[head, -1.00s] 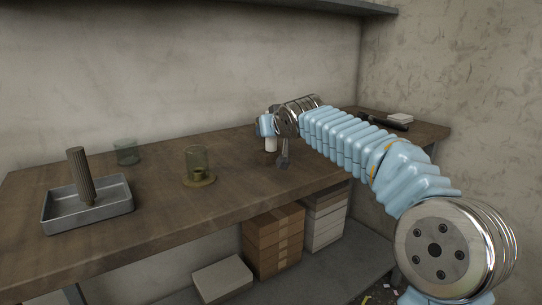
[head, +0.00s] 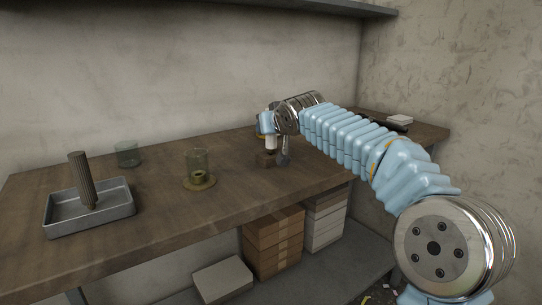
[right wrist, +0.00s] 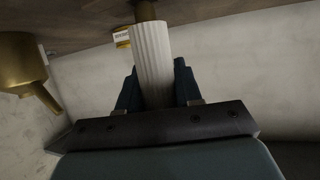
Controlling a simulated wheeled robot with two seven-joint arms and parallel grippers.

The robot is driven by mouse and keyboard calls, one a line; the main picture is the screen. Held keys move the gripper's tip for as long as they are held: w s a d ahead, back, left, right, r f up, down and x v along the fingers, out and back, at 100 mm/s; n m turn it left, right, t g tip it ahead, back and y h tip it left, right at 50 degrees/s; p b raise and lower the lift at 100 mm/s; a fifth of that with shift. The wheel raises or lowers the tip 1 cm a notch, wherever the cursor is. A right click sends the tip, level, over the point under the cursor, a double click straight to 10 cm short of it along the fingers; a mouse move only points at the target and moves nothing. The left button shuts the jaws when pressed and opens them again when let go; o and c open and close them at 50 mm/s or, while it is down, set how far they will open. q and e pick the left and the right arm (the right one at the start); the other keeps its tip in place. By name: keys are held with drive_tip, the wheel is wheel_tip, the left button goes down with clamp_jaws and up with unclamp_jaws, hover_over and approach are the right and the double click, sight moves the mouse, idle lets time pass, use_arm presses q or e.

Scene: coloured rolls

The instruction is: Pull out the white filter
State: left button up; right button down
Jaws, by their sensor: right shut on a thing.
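The white filter (right wrist: 152,58) is a ribbed cylinder. In the right wrist view it stands between the fingers of my right gripper (right wrist: 156,88), which is shut on it. Its far end meets a round brown-gold part (right wrist: 145,10). In the head view the white filter (head: 271,143) shows just below my right gripper (head: 270,132), over a small brown block (head: 265,159) on the bench. Whether it touches that block I cannot tell. My left gripper is out of view.
The wooden bench (head: 150,205) holds a grey tray (head: 118,208) with a dark ribbed roll (head: 82,178), a glass cup (head: 127,154) and a glass on a brass base (head: 198,180). A brass funnel-shaped part (right wrist: 22,68) is left in the wrist view. Boxes (head: 275,242) stand below.

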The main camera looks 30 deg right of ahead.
wheel_tip(320, 180, up, 4)
drive_tip(key=p, duration=0.2)
drive_tip(key=shift+f+p, duration=0.25)
drive_tip(key=shift+p, duration=0.05)
idle(0.4)
